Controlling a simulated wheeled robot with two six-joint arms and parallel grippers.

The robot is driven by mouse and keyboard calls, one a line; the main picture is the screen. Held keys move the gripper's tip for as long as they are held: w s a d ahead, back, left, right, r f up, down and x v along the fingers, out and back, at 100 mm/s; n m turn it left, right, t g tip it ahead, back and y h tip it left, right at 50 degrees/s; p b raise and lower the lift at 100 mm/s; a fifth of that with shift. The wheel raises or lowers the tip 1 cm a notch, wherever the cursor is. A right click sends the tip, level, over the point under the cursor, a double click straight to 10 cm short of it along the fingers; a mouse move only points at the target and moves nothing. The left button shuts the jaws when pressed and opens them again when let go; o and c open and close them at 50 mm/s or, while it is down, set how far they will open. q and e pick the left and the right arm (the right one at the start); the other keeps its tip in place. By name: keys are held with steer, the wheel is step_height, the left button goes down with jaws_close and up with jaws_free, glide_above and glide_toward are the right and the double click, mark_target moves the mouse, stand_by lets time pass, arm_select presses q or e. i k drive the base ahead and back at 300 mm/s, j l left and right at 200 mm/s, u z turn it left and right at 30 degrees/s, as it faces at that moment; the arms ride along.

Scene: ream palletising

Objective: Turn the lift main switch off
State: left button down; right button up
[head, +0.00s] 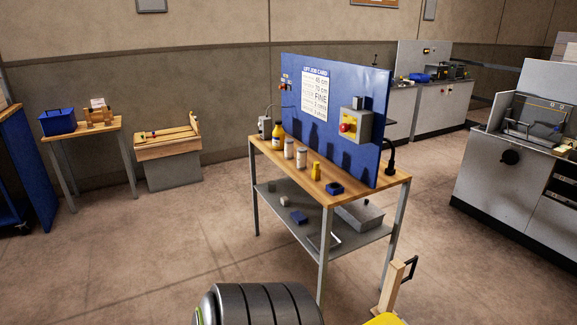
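A blue upright panel (325,90) stands on a wood-topped bench in the middle of the head view. On its right part is a grey and yellow box (361,127) with a round red knob (347,124) on its front. A smaller red control (282,87) sits near the panel's left edge. No label shows which one is the lift main switch, and the knob's setting is too small to read. A white job card (315,90) hangs between them. Neither of my grippers is in view.
A wooden post with a black handle (393,287) stands in front. Floor is clear at left.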

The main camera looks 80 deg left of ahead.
mark_target(344, 127)
steer(key=u, duration=2.3)
steer(key=i+z, duration=0.15)
steer(key=z, duration=0.25)
steer(key=i+j+z, duration=0.15)
steer(key=z, duration=0.2)
steer(key=i+j+z, duration=0.1)
steer(key=z, duration=0.3)
steer(key=j, duration=0.1)
